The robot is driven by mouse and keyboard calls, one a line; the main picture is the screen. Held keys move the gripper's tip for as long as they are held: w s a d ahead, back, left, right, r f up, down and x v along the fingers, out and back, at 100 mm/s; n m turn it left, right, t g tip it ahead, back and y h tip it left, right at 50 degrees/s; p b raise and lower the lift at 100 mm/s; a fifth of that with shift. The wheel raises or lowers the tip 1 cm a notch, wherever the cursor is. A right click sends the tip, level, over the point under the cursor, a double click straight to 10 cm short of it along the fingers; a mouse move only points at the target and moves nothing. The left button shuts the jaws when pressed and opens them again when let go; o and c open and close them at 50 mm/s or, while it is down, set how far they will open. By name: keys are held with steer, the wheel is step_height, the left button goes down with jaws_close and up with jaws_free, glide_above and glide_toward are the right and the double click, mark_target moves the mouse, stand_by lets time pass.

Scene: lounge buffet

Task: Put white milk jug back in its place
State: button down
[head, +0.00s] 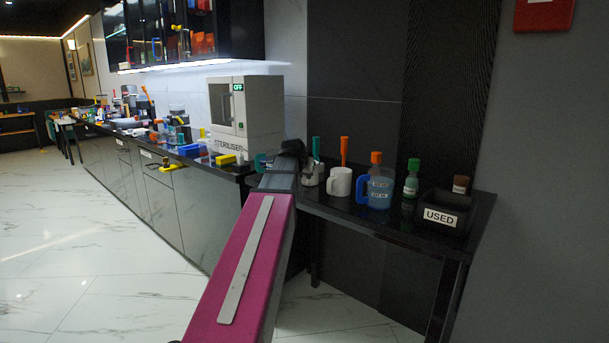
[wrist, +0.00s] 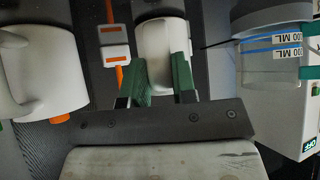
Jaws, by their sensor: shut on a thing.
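A white jug (wrist: 163,30) sits between the green fingers of my gripper (wrist: 162,78) in the wrist view. The fingers are shut on it, and whether its base touches the surface below cannot be told. In the head view my gripper (head: 290,150) is a dark shape at the arm's end, over the near end of the counter, with its fingers hidden. A second white vessel, a mug (head: 340,182) with a handle, stands to its right on the dark table. A large white vessel also shows at the left in the wrist view (wrist: 45,75).
The white steriliser (head: 240,115) stands left of my gripper. In the wrist view, a labelled clear container (wrist: 268,65) is close on the right.

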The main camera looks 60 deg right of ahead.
steer(key=shift+f, duration=0.1)
steer(key=c, duration=0.9)
jaws_free()
steer(key=v, duration=1.2)
